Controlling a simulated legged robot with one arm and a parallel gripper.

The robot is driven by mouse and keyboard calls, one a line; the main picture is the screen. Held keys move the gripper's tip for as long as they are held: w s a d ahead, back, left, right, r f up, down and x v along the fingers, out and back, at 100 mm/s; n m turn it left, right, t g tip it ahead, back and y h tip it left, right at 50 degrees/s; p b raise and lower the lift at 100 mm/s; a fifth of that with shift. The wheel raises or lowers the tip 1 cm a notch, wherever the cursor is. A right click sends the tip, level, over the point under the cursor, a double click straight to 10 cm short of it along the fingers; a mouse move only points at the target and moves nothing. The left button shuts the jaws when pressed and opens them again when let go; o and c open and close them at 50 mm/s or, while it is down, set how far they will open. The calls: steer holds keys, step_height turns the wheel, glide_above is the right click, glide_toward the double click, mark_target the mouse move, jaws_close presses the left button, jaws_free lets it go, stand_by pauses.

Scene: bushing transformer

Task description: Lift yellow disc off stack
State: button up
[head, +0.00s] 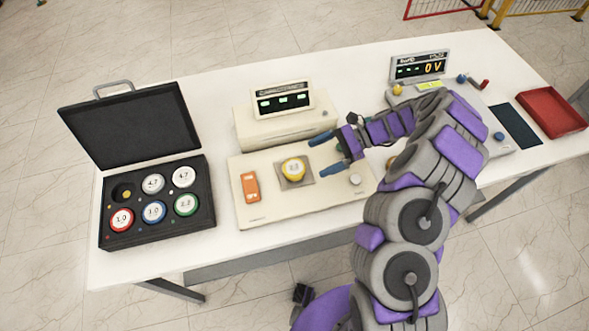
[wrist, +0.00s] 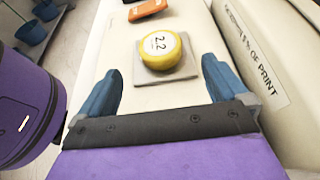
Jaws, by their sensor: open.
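The yellow disc (head: 293,169) has a white label on top and sits on a grey square plate (head: 305,180) on the beige device in the middle of the table. In the wrist view the disc (wrist: 161,49) reads 2.2 and lies ahead of my gripper, roughly centred between the fingers. My gripper (head: 334,153) is to the right of the disc with its two blue fingers spread apart. The wrist view also shows the open, empty fingers (wrist: 160,85). They do not touch the disc.
An orange switch (head: 250,187) is left of the disc. A beige display unit (head: 285,115) stands behind. An open black case (head: 157,203) with several coloured discs is at left. A voltmeter (head: 420,67) and a red tray (head: 551,112) are at right.

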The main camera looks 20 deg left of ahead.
mark_target(300, 166)
steer(key=shift+b+x, duration=0.8)
steer(key=shift+x, duration=3.15)
steer(key=shift+w, duration=0.1)
steer(key=shift+c, duration=0.4)
steer(key=c, duration=1.2)
steer(key=shift+r, duration=0.1)
steer(key=shift+c, duration=0.2)
